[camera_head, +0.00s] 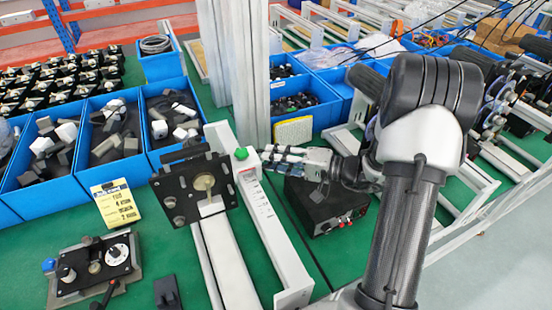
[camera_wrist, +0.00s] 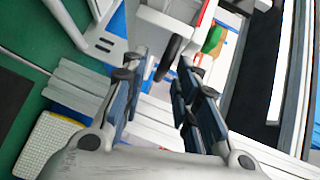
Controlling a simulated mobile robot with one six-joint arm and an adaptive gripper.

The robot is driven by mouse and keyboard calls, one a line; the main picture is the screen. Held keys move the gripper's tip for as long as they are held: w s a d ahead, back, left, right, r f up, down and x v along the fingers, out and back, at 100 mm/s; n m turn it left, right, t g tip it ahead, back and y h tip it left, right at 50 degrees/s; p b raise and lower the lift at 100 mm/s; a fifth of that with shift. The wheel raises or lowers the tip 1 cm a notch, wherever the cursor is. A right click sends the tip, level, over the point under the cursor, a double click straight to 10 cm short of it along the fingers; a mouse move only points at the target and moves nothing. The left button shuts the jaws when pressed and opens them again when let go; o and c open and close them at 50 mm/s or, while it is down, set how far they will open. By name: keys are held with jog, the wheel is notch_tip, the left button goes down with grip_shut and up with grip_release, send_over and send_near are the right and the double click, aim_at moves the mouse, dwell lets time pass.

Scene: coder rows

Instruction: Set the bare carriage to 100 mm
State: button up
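A white block with a green top (camera_head: 242,160) stands on the white rail (camera_head: 290,262) with printed scale marks. It appears to be the bare carriage, but I cannot tell for certain, and its reading is too small to read. Its green part (camera_wrist: 213,40) shows at the upper right of the wrist view. Another carriage to its left bears a black plate (camera_head: 177,200) with a cream round part. My gripper (camera_head: 272,158) is just right of the white block. In the wrist view my gripper (camera_wrist: 155,84) has its fingers apart with nothing held between them; contact with the block is unclear.
A black box (camera_head: 325,203) with red knobs sits right of the rail, under my arm. A control panel (camera_head: 95,267) stands lower left. Blue bins (camera_head: 110,128) line the back left, and an upright metal post (camera_head: 235,70) rises behind the block.

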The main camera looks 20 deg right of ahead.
jog(key=v, duration=1.2)
dwell(0.5)
jog(key=s+a+r+n+g, duration=0.1)
jog(key=s+a+g, duration=0.1)
jog(key=a, duration=0.4)
jog(key=s+a+r+n+g+h, duration=0.1)
jog(key=s+a+r+n+g, duration=0.1)
jog(key=s+a+g, duration=0.1)
jog(key=s+a+r+n+g, duration=0.1)
jog(key=a+g, duration=0.3)
jog(key=a, duration=0.4)
jog(key=shift+s+a+r+n+h, duration=0.15)
jog(key=shift+s+r, duration=0.05)
jog(key=shift+s, duration=0.2)
jog(key=shift+s+a+r+n+h, duration=0.15)
jog(key=shift+s+r, duration=0.05)
jog(key=shift+s, duration=0.2)
jog(key=s+r+n+t+h, duration=0.2)
jog(key=s+r+h, duration=0.2)
jog(key=s+h, duration=0.5)
jog(key=shift+s+a+n+h, duration=0.3)
jog(key=shift+s+a+n, duration=0.1)
jog(key=shift+s, duration=0.5)
